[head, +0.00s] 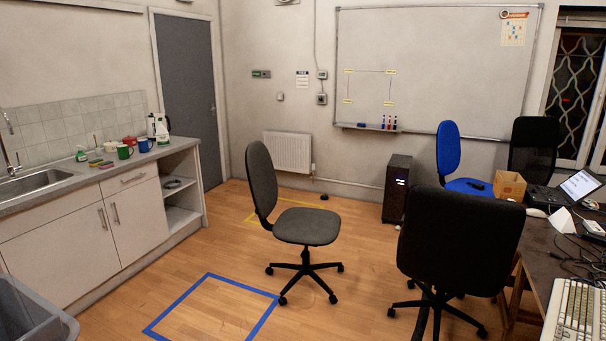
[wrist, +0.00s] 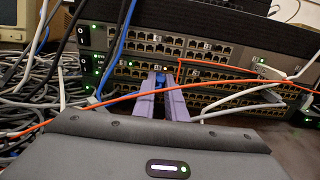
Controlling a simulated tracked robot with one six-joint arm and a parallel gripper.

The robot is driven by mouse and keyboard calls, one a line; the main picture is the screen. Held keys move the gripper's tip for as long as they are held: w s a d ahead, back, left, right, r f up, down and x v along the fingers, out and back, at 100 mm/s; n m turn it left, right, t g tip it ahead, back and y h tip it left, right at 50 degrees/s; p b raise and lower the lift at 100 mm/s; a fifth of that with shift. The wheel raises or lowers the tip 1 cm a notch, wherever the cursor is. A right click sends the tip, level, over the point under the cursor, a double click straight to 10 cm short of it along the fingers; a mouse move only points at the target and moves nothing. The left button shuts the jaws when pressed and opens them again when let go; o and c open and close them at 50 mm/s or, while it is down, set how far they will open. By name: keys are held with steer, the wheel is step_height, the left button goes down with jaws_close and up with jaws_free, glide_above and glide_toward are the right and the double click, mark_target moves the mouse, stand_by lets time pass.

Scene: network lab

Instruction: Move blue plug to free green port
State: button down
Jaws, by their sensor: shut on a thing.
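In the wrist view my gripper (wrist: 167,90) has two purple fingers pointing at the front of a network switch (wrist: 198,73). The fingers are shut on the blue plug (wrist: 160,79), of which only a small part shows between the tips. The plug is close to the switch's port rows; I cannot tell whether it sits in a port. Small green lights show on the switches, but I cannot tell which port is green and free. The head view shows neither my gripper nor the plug.
An orange cable (wrist: 100,104) crosses in front of the switches by my fingers. Grey cables (wrist: 40,105) are heaped at the left, and white cables (wrist: 236,93) run at the right. The head view shows a black chair (head: 458,240), a grey chair (head: 306,226) and a cluttered desk (head: 542,255).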

steer(key=shift+a, duration=0.15)
steer(key=shift+w+a, duration=0.2)
steer(key=shift+a, duration=0.15)
steer(key=shift+w+a, duration=0.3)
steer(key=shift+a, duration=0.35)
steer(key=shift+w+a, duration=0.15)
steer(key=shift+a, duration=0.15)
steer(key=shift+w+a, duration=0.1)
steer(key=shift+a, duration=0.2)
steer(key=shift+w+a, duration=0.15)
steer(key=shift+a, duration=0.2)
steer(key=shift+v, duration=0.75)
